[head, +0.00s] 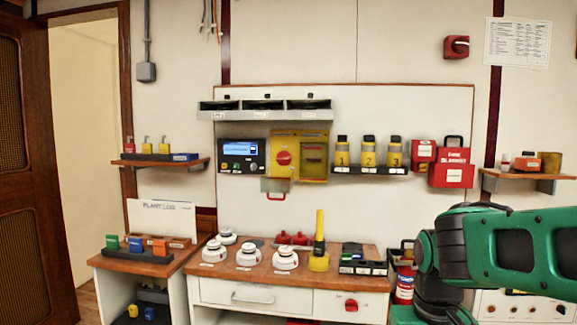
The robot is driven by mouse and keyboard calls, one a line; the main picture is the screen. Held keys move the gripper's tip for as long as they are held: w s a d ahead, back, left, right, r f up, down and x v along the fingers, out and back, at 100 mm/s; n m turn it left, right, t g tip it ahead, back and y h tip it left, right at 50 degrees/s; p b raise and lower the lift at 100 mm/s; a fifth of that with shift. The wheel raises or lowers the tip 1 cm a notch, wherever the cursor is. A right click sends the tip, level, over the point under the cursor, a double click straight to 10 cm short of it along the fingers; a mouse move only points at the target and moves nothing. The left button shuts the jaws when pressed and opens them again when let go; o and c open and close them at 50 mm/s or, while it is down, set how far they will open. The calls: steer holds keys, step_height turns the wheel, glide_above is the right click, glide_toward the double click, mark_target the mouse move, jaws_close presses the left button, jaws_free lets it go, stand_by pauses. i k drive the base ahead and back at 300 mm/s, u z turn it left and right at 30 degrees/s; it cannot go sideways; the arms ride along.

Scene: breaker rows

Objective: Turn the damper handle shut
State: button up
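I cannot tell for sure which part is the damper handle, as the labels are too small to read. A red round knob (283,157) sits on the front of the yellow box (313,136). Another red knob (351,305) is on the bench front, and a red switch (456,47) is high on the wall. A grey unit with three dark slots (265,115) is above the yellow box. My green and black arm fills the right side; its gripper is not visible.
The wooden bench (225,273) holds white detectors (285,258), a yellow torch (319,250) and a black tray (365,263). A red extinguisher (404,284) stands right of it. An open doorway (88,120) is at left.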

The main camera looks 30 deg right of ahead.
mark_target(284, 157)
steer(key=k, duration=0.9)
steer(key=z, duration=0.35)
steer(key=i, duration=1.65)
steer(key=u, duration=0.7)
